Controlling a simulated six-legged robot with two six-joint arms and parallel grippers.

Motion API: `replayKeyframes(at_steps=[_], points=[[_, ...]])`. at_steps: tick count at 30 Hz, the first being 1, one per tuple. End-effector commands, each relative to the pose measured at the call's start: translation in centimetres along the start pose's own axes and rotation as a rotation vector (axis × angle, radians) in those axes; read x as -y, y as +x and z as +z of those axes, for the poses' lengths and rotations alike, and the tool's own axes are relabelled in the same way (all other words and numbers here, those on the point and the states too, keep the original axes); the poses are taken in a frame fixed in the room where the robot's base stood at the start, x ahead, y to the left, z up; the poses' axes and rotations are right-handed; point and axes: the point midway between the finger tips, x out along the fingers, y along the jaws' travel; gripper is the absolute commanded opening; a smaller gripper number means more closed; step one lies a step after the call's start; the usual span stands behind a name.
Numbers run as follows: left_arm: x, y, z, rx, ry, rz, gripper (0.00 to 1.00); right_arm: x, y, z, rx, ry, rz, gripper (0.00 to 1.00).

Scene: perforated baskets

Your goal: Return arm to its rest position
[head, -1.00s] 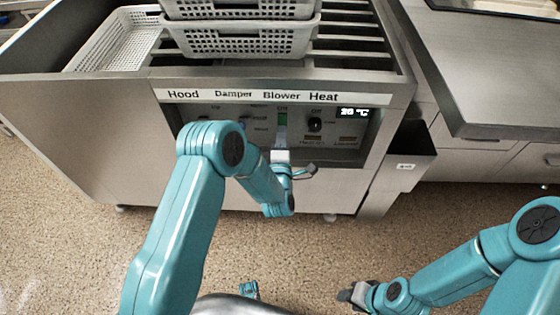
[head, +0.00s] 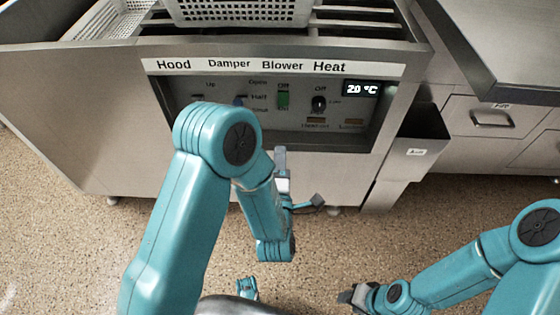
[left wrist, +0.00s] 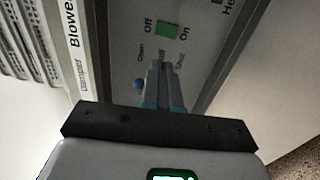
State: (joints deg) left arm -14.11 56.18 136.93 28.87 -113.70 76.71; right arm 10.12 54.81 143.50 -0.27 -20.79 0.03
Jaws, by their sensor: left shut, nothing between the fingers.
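My left arm comes in from the left in the head view. Its gripper (head: 281,158) is shut and empty, pointing up in front of the control panel (head: 225,118), below the green Blower switch (head: 283,99). In the left wrist view the closed fingers (left wrist: 162,70) point toward the panel, with the green switch (left wrist: 167,31) beyond their tips; they appear apart from it. My right gripper (head: 347,297) is low at the bottom of the head view, small and dark, its opening unclear.
The panel also carries a blue Damper knob (head: 240,101), a dark Heat knob (head: 319,103) and a display (head: 361,89) reading 20 °C. A perforated basket (head: 240,10) sits on top of the metal unit. A grey box (head: 408,150) is at its right. Speckled floor lies in front.

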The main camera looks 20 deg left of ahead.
Motion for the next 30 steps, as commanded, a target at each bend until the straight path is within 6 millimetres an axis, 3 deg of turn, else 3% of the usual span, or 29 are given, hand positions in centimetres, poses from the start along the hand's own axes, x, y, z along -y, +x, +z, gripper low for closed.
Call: replayKeyframes(at_steps=[15, 17, 20, 22, 24, 26, 30], points=[[0.0, 0.1, -0.2, -0.005, 0.001, -0.002, 0.00, 0.0, -0.1, 0.0, 0.000, 0.000, 0.000, 0.43], [0.4, 0.3, -1.0, -0.024, 0.005, -0.009, 0.00, 0.0, -0.1, 0.0, 0.000, 0.000, 0.000, 0.43], [1.5, 0.9, -4.1, -0.094, 0.021, -0.034, 0.00, 0.0, -0.1, 0.0, 0.000, 0.000, 0.000, 0.43], [3.8, 1.1, -6.9, -0.125, 0.027, -0.111, 0.00, 0.0, -0.1, 0.0, 0.000, 0.000, 0.000, 0.43], [7.6, 0.6, -8.0, -0.084, 0.082, -0.281, 0.00, 0.0, -0.1, 0.0, 0.000, 0.000, 0.000, 0.43], [10.7, -0.5, -8.1, -0.018, 0.153, -0.428, 0.00, 0.0, -0.1, 0.0, 0.000, 0.000, 0.000, 0.43], [17.0, -5.0, -7.2, 0.248, 0.353, -0.751, 0.00, 0.0, -0.1, 0.0, 0.000, 0.000, 0.000, 0.43]])
